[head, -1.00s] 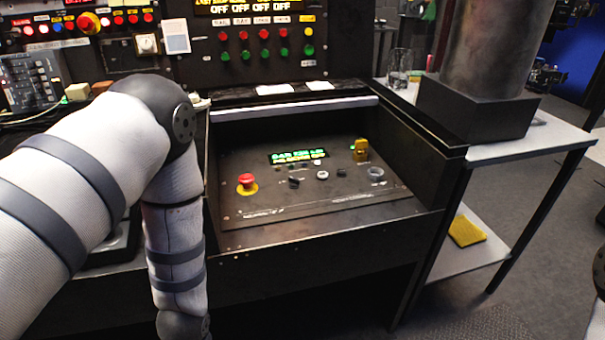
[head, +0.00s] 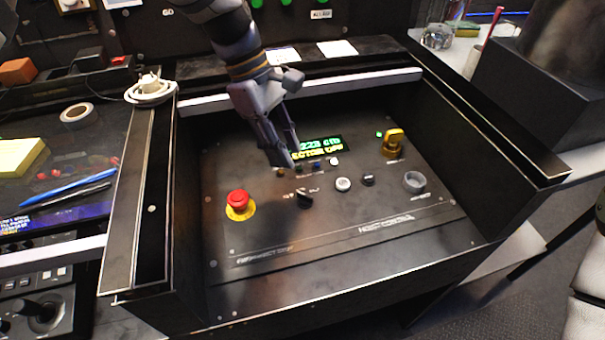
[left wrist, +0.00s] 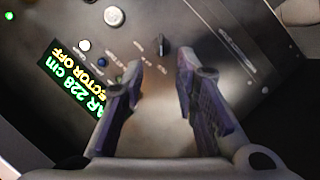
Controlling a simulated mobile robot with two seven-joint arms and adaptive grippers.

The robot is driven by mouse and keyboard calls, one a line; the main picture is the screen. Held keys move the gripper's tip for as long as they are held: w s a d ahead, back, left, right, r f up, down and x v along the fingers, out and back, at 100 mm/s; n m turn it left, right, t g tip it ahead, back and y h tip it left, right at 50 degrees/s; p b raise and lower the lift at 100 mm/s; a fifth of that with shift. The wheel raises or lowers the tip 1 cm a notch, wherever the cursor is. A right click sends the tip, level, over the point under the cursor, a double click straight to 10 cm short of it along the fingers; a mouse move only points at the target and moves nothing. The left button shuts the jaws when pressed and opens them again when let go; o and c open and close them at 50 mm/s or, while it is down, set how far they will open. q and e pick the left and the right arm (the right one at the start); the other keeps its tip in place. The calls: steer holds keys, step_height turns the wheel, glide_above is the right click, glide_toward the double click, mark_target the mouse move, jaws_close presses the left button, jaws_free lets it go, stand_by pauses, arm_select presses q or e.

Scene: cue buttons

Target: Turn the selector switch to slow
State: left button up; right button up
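The selector switch (head: 304,198) is a small black knob on the dark sloped panel, with small white markings around it that are too blurred to read. It also shows in the left wrist view (left wrist: 163,46), just beyond my fingertips and between their lines. My left gripper (head: 285,152) hangs over the panel, above and behind the knob. The left wrist view shows its two fingers (left wrist: 158,65) apart with nothing between them. A lit green and yellow display (left wrist: 82,75) is partly hidden by a finger; its lower line seems to end in OFF.
A red emergency button (head: 238,201) is left of the knob. A white button (head: 343,184), another black knob (head: 367,180), a grey ring (head: 414,182) and a yellow switch (head: 393,143) are to its right. Raised side walls (head: 490,145) enclose the panel.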

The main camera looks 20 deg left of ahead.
mark_target(307, 196)
arm_select(q)
steer(key=x, duration=1)
steer(key=shift+s+f, duration=0.1)
jaws_close()
